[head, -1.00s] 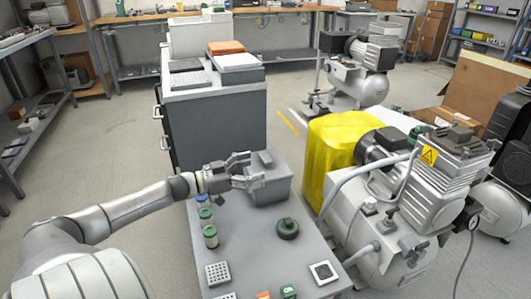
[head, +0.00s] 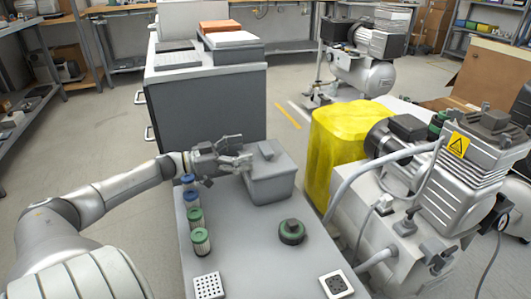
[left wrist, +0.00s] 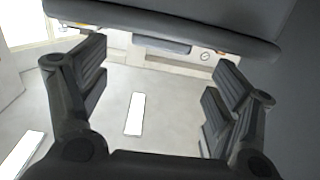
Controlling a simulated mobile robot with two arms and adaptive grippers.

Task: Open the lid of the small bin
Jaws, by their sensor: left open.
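The small bin (head: 271,186) is a grey box at the far end of the grey table. Its lid (head: 277,160) appears shut, with a raised block on top. My left gripper (head: 241,151) is open and empty at the bin's left side, near lid height. Whether a finger touches the lid cannot be told. In the left wrist view the two fingers (left wrist: 160,68) are spread apart, and a dark grey edge, probably the bin's lid, crosses the top. My right gripper is not in view.
Blue-capped and green-capped jars (head: 200,242) stand along the table's left edge, close to my forearm. A round green-and-black part (head: 291,232) lies in front of the bin. A yellow cover (head: 335,145) and a compressor (head: 450,180) stand at the right.

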